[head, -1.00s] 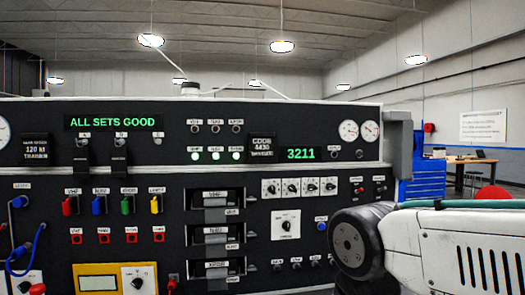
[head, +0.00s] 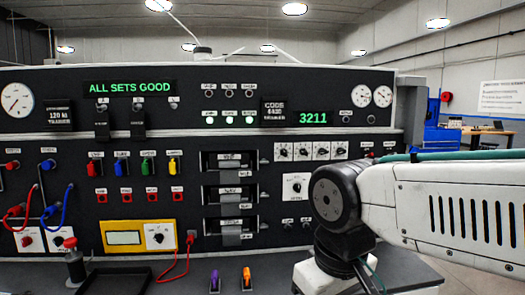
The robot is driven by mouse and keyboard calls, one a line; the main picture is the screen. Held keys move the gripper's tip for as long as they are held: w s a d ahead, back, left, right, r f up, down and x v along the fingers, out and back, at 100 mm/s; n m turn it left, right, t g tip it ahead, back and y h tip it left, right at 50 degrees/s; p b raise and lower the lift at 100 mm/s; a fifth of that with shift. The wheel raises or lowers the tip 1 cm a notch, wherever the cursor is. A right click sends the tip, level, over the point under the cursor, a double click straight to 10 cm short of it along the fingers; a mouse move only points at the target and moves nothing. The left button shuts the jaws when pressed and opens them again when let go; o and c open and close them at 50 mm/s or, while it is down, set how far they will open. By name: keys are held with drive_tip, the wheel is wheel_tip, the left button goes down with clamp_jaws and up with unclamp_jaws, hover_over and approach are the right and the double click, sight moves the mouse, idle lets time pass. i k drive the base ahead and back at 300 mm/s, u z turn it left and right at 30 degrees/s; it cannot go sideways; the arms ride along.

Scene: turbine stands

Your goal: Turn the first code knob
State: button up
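A row of several small white-plated code knobs sits right of centre on the black panel in the head view. The leftmost, the first code knob (head: 283,152), has a dark pointer too small to read. The green code display (head: 309,118) above the row shows 3211. A label plate (head: 287,113) beside it is headed CODE; its smaller print is hard to read. My arm crosses the right side of the view, with its dark joint in front of the panel's lower right. My gripper is not in view.
A larger selector knob (head: 296,187) sits below the code knobs, close to my arm. The grey bench top (head: 260,272) juts out below the panel, holding purple (head: 214,281) and orange (head: 247,279) handled items. A red cable (head: 180,270) hangs near the yellow meter (head: 124,238). Open floor lies right.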

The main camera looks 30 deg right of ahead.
sight(283, 152)
drive_tip(key=u, duration=0.1)
drive_tip(key=i, duration=0.4)
drive_tip(key=z, duration=0.8)
